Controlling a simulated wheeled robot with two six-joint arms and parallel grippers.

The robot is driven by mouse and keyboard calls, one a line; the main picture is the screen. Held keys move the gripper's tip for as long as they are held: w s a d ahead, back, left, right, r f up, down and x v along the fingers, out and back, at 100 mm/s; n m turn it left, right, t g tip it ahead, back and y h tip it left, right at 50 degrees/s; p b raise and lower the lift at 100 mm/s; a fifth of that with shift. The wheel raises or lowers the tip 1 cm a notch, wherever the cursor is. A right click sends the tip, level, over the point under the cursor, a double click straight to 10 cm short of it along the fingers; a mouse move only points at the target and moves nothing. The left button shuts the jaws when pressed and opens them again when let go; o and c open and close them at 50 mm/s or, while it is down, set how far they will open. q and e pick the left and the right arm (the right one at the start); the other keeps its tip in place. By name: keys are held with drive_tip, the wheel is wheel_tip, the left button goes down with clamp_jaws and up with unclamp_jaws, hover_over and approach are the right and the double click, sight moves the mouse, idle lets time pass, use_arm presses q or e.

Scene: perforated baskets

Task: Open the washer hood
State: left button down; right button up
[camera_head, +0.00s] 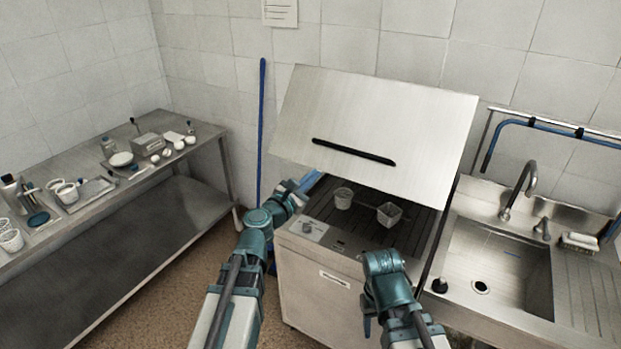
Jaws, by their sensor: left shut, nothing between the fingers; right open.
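The washer hood (390,112) is a pale metal panel with a long black handle (354,152). It is raised and tilted above the washer (325,287), leaving a visible gap over the dark ribbed interior. My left gripper (304,186) is at the left side of the opening, below the hood's lower left edge. It is shut and empty; its fingertips are hard to make out, and I cannot tell whether it touches the hood. My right gripper (383,263) is in front of the washer's right front, below the handle and apart from the hood. It is open, with its fingers not clear.
A sink (500,262) with a faucet (519,190) adjoins on the right. A metal table (110,190) with labware stands left. A blue pole (261,130) leans behind.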

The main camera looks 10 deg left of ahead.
use_arm(q)
drive_tip(key=a+f+n+t+y+b, duration=0.2)
drive_tip(key=a+f+n+b, duration=0.2)
drive_tip(key=a+n+b, duration=0.1)
drive_tip(key=shift+s+n, duration=0.3)
drive_tip(key=shift+n, duration=0.6)
use_arm(e)
wheel_tip(320, 180, down, 8)
drive_tip(key=shift+r, duration=0.1)
use_arm(q)
drive_tip(key=p, duration=0.1)
approach(316, 144)
drive_tip(key=w+f, duration=0.3)
drive_tip(key=w+r+p, duration=0.1)
drive_tip(key=w+d+r+p, duration=0.1)
drive_tip(key=shift+d+r, duration=0.1)
drive_tip(key=shift+r, duration=0.2)
drive_tip(key=shift+w+r+t+p, duration=0.3)
drive_tip(key=shift+r+p, duration=0.25)
drive_tip(key=shift+p, duration=0.15)
use_arm(e)
wheel_tip(316, 144, up, 5)
drive_tip(key=shift+f, duration=0.1)
